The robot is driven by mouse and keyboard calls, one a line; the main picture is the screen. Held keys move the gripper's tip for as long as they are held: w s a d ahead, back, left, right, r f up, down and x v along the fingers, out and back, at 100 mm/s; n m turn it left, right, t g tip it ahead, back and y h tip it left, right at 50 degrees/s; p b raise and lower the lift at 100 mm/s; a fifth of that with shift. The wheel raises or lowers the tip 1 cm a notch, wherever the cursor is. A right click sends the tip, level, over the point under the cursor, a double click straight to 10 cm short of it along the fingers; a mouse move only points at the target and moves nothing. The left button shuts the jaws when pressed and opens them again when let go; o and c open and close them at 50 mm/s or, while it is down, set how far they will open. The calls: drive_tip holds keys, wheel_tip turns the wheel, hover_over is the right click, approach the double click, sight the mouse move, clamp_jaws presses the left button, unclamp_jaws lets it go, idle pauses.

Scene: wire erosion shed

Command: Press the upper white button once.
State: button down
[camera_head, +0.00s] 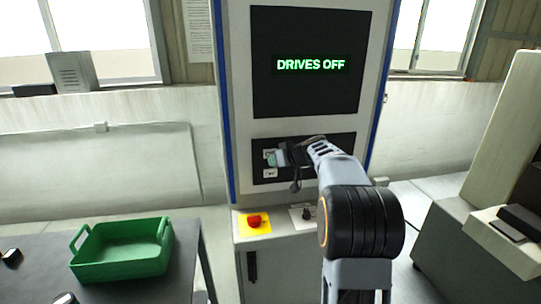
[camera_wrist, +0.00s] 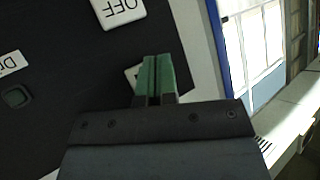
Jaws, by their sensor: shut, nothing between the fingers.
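The control panel (camera_head: 262,179) is a black strip below the screen on a tall cabinet. Two small white patches, an upper one (camera_head: 268,152) and a lower one (camera_head: 270,173), show at its left; I cannot tell whether they are buttons or labels. My gripper (camera_head: 275,160) is in front of the panel's left part, its green fingertips shut and empty. In the wrist view the fingertips (camera_wrist: 155,72) partly cover a white plate on the black panel. An "OFF" plate (camera_wrist: 118,10) lies above them. No white button can be made out for certain; contact is unclear.
The screen (camera_head: 305,90) reads "DRIVES OFF". A red knob on a yellow plate (camera_head: 254,222) sits on the ledge below. A dark green button (camera_wrist: 16,97) is at the wrist view's left. A green crate (camera_head: 122,270) stands on the left table; a machine (camera_head: 490,190) is right.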

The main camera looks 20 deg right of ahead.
drive_tip(key=shift+w, duration=0.2)
idle(0.3)
drive_tip(key=shift+w+d, duration=0.1)
drive_tip(key=shift+w, duration=0.15)
drive_tip(key=shift+w, duration=0.35)
idle(0.7)
drive_tip(key=shift+s+f+b, duration=0.1)
drive_tip(key=shift+s+b, duration=0.15)
drive_tip(key=shift+b, duration=0.4)
drive_tip(key=shift+s+b, duration=0.55)
drive_tip(key=shift+b, duration=0.1)
